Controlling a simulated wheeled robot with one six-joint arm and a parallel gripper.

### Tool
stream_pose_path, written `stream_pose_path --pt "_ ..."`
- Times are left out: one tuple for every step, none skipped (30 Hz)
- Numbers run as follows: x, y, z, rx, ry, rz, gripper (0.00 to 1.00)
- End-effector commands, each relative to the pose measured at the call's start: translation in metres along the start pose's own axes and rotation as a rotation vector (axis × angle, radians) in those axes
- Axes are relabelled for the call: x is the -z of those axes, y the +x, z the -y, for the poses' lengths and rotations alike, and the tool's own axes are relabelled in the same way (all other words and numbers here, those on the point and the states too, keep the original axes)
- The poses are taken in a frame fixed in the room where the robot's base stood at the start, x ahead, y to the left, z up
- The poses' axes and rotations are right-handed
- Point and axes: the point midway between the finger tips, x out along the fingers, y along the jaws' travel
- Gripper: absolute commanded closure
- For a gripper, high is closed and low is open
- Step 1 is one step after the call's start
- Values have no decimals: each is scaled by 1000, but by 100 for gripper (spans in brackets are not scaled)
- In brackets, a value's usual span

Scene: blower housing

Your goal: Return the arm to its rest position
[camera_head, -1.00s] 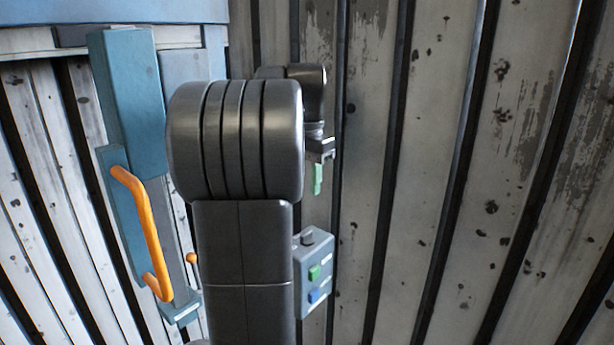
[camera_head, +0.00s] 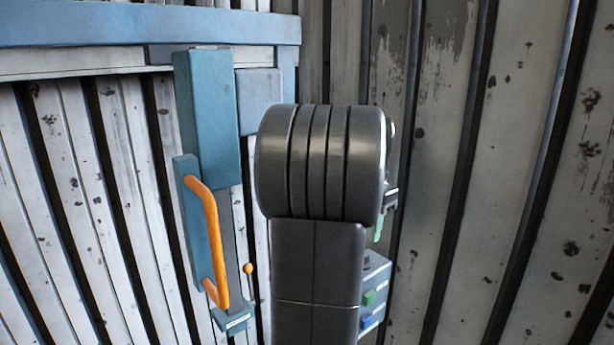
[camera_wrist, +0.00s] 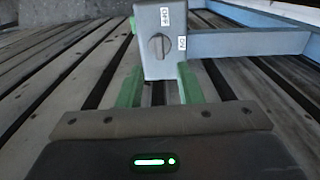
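My gripper (camera_wrist: 160,85) shows in the wrist view with its two green fingers apart. A grey switch box (camera_wrist: 160,45) with a dark rotary knob (camera_wrist: 159,46) and white labels appears beyond and between the fingers. The fingers do not appear closed on it. In the head view, my arm covers most of the gripper, and a bit of green finger (camera_head: 378,230) shows just above the control box (camera_head: 376,272). That box has a green button (camera_head: 369,298) and a blue button (camera_head: 366,321). Its left side is hidden behind my arm.
A blue switch unit (camera_head: 207,115) with an orange handle (camera_head: 210,240) is left of my arm. A small orange knob (camera_head: 248,268) sits beside it. A blue beam (camera_head: 120,28) crosses the upper left. Ribbed, worn metal panels (camera_head: 530,130) form the wall behind.

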Motion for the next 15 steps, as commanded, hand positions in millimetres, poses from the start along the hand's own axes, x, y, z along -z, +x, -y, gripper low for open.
stream_pose_path --pt "0 10 0 -3 0 4 67" --pt "0 17 0 -4 0 4 67" --pt "0 24 0 -3 0 3 67" --pt "-1 30 -1 -4 0 4 67" --pt "0 35 0 -2 0 3 67" --pt "-1 42 -1 -3 0 3 67" --pt "-1 46 -1 -2 0 2 67" --pt "-1 51 0 -2 0 3 67" --pt "0 56 0 -2 0 2 67" --pt "0 60 0 -2 1 3 67" --pt "0 63 0 -2 1 2 67" --pt "0 67 0 -1 1 1 67" --pt "0 69 0 -2 1 2 67" --pt "-1 71 -1 -2 1 2 67" --pt "0 70 0 0 12 0 67"
